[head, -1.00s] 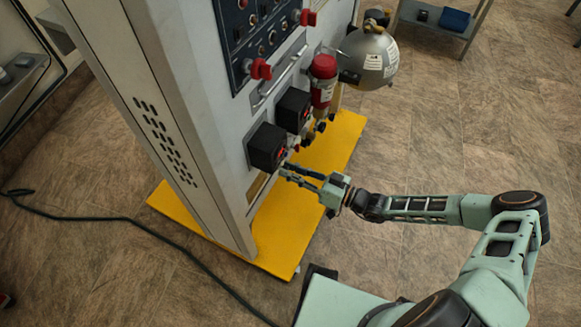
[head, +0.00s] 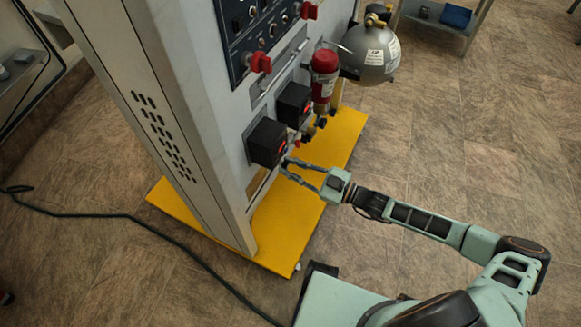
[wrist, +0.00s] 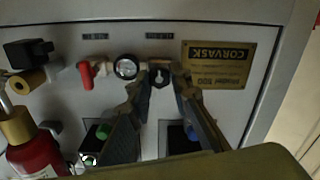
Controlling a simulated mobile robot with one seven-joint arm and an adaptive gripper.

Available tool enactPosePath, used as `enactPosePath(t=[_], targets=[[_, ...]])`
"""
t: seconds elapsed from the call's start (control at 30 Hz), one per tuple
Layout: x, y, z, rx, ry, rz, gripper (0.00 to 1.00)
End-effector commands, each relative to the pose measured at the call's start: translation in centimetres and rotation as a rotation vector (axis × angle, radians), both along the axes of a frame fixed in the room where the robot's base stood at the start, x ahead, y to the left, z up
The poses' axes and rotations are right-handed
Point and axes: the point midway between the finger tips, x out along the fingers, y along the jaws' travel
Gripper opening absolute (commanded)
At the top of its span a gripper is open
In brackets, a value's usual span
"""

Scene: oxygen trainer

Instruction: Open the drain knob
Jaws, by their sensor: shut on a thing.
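A small black round knob with a white mark (wrist: 159,78) is on the pale panel in the upper middle of the wrist view, and I take it for the drain knob. My gripper (wrist: 157,72) has its two fingertips closed around it from either side. In the head view my gripper (head: 286,167) reaches the panel's lower front, just below a black box (head: 268,142). The knob is hidden there by the fingers and the box. I cannot read the small labels above the knob.
In the wrist view a round gauge (wrist: 126,67) and a red lever (wrist: 90,72) are left of the knob; a brass plate (wrist: 217,64) is right. The head view shows a red cylinder (head: 324,75), a grey tank (head: 370,52) and a yellow base (head: 302,205).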

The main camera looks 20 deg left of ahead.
Motion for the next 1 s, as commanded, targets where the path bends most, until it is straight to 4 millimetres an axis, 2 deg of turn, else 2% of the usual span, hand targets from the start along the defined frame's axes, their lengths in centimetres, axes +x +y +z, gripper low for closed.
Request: enactPosePath(t=[0.37, 0.4, 0.57, 0.87, 1.0], targets=[[0.2, -0.1, 0.0, -0.003, -0.007, -0.004, 0.0], [0.2, -0.1, 0.0, -0.002, -0.007, -0.003, 0.2], [0.1, -0.1, 0.0, -0.002, -0.006, -0.002, 0.36], [0.0, -0.2, 0.0, -0.001, -0.005, -0.001, 0.36], [0.0, -1.6, 0.0, -0.003, -0.007, -0.004, 0.36]])
